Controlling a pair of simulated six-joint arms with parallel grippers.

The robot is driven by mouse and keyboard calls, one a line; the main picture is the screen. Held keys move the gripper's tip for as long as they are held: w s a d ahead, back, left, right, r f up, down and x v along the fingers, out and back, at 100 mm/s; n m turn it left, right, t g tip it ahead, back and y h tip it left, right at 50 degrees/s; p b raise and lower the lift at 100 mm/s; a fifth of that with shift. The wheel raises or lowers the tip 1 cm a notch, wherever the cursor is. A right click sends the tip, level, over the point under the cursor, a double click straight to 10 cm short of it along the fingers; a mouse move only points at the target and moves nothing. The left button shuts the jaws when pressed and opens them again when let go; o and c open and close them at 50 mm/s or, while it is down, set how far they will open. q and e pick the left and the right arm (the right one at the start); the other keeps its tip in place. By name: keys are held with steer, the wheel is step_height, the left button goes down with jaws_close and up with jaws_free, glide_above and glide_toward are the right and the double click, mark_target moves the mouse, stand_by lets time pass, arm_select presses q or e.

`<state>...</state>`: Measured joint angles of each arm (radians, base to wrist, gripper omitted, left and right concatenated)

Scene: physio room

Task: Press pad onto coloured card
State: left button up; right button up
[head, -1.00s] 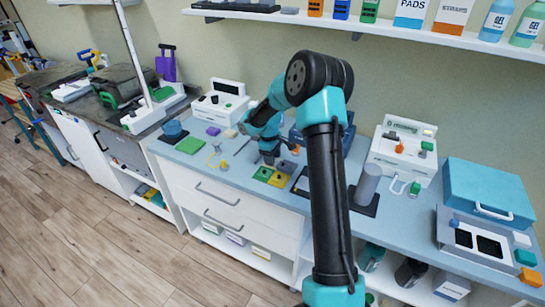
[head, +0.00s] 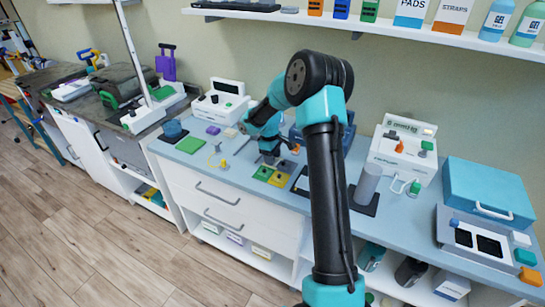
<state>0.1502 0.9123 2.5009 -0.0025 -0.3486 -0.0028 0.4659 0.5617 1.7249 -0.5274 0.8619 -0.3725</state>
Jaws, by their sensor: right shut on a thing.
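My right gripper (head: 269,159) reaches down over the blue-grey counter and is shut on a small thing. That thing is too small and hidden to make out; it may be the pad. I cannot tell whether the held thing touches a surface. A larger green card (head: 190,145) lies flat further left. My left gripper is not in view.
A white box device (head: 220,101) stands behind on the left, another (head: 402,147) on the right. A grey cylinder (head: 368,184) stands on a dark mat. A teal case (head: 488,191) is at far right. Small purple and yellow items lie left of the gripper.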

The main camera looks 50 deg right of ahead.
stand_by(0.8)
steer(key=o, duration=0.9)
steer(key=shift+r, duration=0.1)
steer(key=shift+r, duration=3.45)
